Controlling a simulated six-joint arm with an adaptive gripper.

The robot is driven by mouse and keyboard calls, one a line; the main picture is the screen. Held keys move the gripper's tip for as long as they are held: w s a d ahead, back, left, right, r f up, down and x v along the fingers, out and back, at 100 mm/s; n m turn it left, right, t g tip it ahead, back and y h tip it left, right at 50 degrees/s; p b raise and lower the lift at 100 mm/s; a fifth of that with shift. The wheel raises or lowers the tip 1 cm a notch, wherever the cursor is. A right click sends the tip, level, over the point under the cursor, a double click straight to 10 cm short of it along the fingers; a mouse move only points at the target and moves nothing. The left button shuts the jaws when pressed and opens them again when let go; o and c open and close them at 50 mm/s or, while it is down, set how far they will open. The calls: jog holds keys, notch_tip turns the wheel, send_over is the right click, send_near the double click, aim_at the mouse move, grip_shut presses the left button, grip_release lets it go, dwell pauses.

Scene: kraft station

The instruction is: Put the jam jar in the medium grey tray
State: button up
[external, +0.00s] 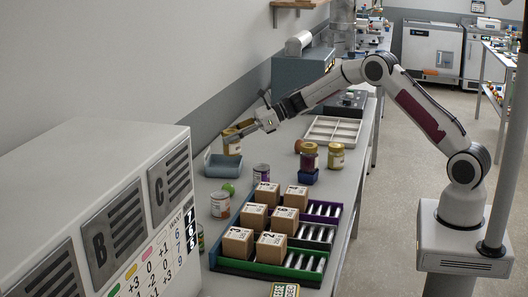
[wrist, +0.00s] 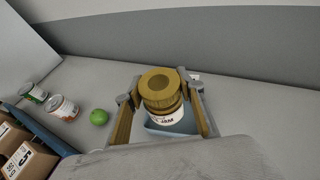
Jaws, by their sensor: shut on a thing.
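My gripper (external: 240,133) is shut on a yellow-lidded jar (external: 232,145) with a white label. In the wrist view the jar (wrist: 162,92) stands upright between the two fingers; its label lettering is hard to read. A small blue-grey tray (external: 212,172) lies directly around or under the jar, and its wall also shows in the wrist view (wrist: 154,126). I cannot tell whether the jar touches the tray floor.
A light-lidded jar (external: 336,157) and a brown round item (external: 298,146) stand to the right. A purple-topped can (external: 261,174), a green ball (external: 229,188) and another can (external: 220,205) are nearby. Cardboard boxes (external: 254,216) fill a rack in front. A pale divided tray (external: 333,130) lies behind.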

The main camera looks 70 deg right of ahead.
jog(key=shift+f, duration=1.15)
jog(key=shift+f, duration=0.2)
jog(key=o, duration=1.4)
jog(key=shift+f, duration=0.1)
jog(key=shift+r, duration=0.3)
jog(key=v, duration=1.2)
jog(key=shift+r, duration=0.15)
